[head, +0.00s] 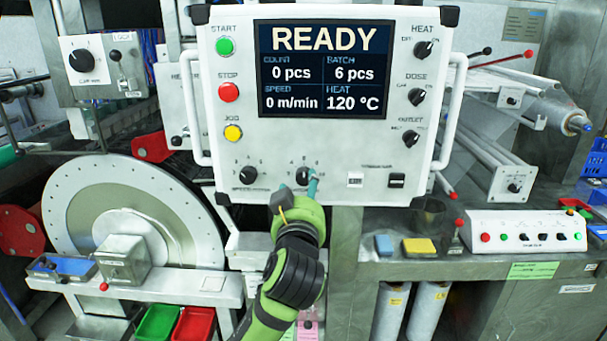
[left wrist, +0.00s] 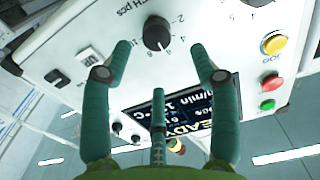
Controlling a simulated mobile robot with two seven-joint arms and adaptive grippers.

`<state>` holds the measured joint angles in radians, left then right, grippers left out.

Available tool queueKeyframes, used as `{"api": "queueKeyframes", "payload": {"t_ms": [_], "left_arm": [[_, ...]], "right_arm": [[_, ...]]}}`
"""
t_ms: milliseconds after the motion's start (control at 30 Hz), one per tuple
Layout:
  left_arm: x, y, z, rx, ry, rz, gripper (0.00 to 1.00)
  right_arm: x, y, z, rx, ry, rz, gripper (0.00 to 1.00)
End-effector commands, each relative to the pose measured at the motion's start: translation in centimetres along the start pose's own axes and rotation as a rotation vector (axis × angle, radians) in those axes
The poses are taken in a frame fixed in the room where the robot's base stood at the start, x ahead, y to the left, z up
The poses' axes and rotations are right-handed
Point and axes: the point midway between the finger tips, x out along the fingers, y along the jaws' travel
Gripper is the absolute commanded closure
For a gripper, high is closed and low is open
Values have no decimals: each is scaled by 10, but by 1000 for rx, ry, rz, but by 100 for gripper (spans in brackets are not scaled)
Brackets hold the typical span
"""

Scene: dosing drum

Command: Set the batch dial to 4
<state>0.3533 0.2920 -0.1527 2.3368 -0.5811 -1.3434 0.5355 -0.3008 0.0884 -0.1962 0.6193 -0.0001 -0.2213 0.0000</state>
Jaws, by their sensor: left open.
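The batch dial (head: 302,176) is a round black knob low on the white control panel (head: 420,170), partly hidden by my left gripper in the head view. In the left wrist view the dial (left wrist: 157,33) has a white pointer mark on its lower right side, near the 6. The screen (head: 324,68) reads READY and BATCH 6 pcs. My left gripper (head: 298,188) is open in front of the dial. In the left wrist view its teal fingers (left wrist: 160,55) are spread to either side of the dial, with no clear contact. My right gripper is out of view.
The speed dial (head: 248,175) is left of the batch dial. START (head: 225,46), STOP (head: 229,92) and JOG (head: 233,133) buttons are up the left side; heat, dose and outlet knobs are on the right. A white switch (head: 355,180) is close right. Handles flank the panel.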

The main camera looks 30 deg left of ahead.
Motion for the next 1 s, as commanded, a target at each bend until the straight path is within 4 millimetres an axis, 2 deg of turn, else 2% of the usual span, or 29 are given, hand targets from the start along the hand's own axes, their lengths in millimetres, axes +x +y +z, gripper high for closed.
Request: {"api": "queueKeyframes", "payload": {"t_ms": [200, 333, 500, 733, 767, 800, 900, 1000], "left_arm": [[36, 0, -3, 7, -3, -2, 39], [52, 0, -2, 4, -3, 0, 39], [61, 1, 1, 2, -3, 2, 39], [62, 1, 2, 2, -3, 2, 39], [62, 1, 2, 2, -3, 2, 44], [62, 1, 2, 2, -2, 2, 60], [62, 1, 2, 2, -2, 2, 95], [62, 0, 1, 2, -1, 2, 95]], "right_arm": [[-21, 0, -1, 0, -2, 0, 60], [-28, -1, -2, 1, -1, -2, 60], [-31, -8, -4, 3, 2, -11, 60], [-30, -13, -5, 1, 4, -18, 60], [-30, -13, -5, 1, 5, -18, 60], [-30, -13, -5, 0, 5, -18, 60], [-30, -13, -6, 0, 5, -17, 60], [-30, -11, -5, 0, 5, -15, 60]]}}
